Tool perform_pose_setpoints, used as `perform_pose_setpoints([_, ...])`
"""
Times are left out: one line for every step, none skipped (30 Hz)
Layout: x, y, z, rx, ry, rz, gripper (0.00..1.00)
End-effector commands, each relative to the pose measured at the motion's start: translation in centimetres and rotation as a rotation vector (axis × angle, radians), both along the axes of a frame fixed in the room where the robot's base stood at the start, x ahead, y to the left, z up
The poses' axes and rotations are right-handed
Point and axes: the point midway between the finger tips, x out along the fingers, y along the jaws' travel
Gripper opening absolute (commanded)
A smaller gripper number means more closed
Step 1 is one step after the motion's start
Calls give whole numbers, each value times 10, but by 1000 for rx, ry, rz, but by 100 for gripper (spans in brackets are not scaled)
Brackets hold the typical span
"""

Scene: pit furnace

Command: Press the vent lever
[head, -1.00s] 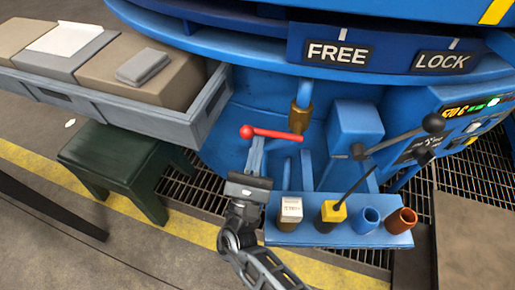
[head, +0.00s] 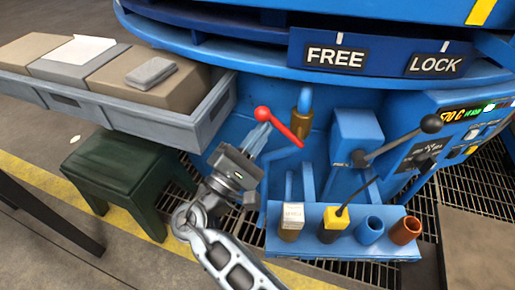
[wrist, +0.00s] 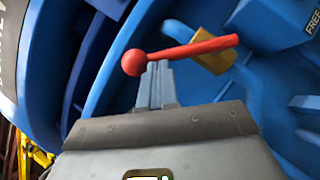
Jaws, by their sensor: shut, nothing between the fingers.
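A red lever with a ball end (head: 283,130) is on the blue furnace body; I see no label naming it as the vent lever. In the head view it slants from the ball at upper left down to the right. My gripper (head: 263,127) is shut and empty, its fingertips right at the ball end. The wrist view shows the red lever (wrist: 190,51) across the ends of my shut fingers (wrist: 158,72), with the ball just left of the tips. The fingertips look in contact or very close; I cannot tell which.
A black-knobbed lever (head: 402,139) stands to the right, above a blue rack (head: 340,246) of several holders. A grey tray (head: 170,121) with bricks is at left, over a green stool (head: 112,170). FREE and LOCK signs (head: 388,57) are above.

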Motion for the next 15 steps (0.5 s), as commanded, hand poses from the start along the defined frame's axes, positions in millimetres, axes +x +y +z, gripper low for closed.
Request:
perform_pose_setpoints([1,-2,7,46,-12,-3,0])
perform_pose_setpoints([1,-4,10,75,-19,-4,0])
perform_pose_setpoints([1,-5,13,111,-27,-3,0])
perform_pose_setpoints([0,-6,15,140,-32,-2,0])
perform_pose_setpoints([0,-8,17,167,-39,-3,0])
perform_pose_setpoints([0,-10,20,205,-47,-4,0])
perform_pose_setpoints([-1,-11,22,232,-53,-4,0])
perform_pose_setpoints([-1,-13,24,260,-58,-3,0])
perform_pose_setpoints([-1,-15,27,297,-67,-4,0])
perform_pose_setpoints([-2,-16,28,325,-73,-4,0])
perform_pose_setpoints([-2,-18,30,351,-79,-4,0])
perform_pose_setpoints([-3,-20,32,387,-86,-4,0])
perform_pose_setpoints([-3,-22,34,413,-92,-3,0])
perform_pose_setpoints([-4,-23,35,440,-97,-3,0])
perform_pose_setpoints([-4,-25,36,471,-105,-4,0])
